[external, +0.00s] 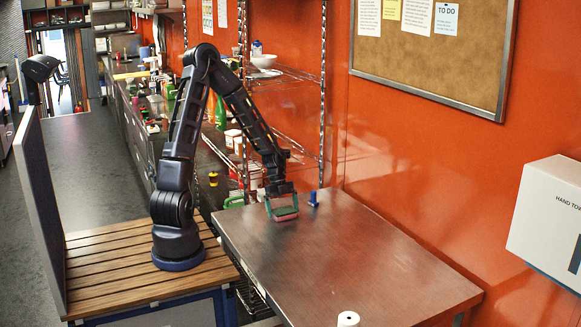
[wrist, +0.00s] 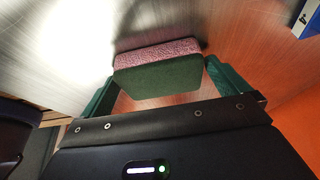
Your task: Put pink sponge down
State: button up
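The pink sponge (wrist: 158,53), with a green face toward the wrist camera, sits between the green fingers of my gripper (wrist: 158,75) in the wrist view. The fingers appear to touch its two ends. In the external view my gripper (external: 283,207) points down over the far left part of the metal table (external: 350,262). The sponge shows there as a pink strip (external: 285,217) low between the fingers, at or just above the tabletop. I cannot tell whether it touches the surface.
A small blue object (external: 313,199) stands just right of my gripper; a blue and white item (wrist: 308,18) shows at the wrist view's top right. A white cylinder (external: 348,319) is at the front edge. The table's middle is clear. A wire shelf (external: 290,77) stands behind.

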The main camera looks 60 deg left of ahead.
jog(key=shift+r, duration=0.1)
jog(key=v, duration=1.1)
jog(key=s+d+r+n+t+y, duration=0.2)
jog(key=s+d+r+n, duration=0.3)
jog(key=s+r+n, duration=0.4)
jog(key=s+d+r+n+t+y, duration=0.2)
jog(key=s+d+r+n, duration=0.4)
jog(key=s+r+n, duration=0.3)
jog(key=s+r, duration=0.3)
jog(key=s, duration=0.1)
jog(key=shift+s+r+t, duration=0.15)
jog(key=shift+s+t, duration=0.1)
jog(key=shift+t, duration=0.05)
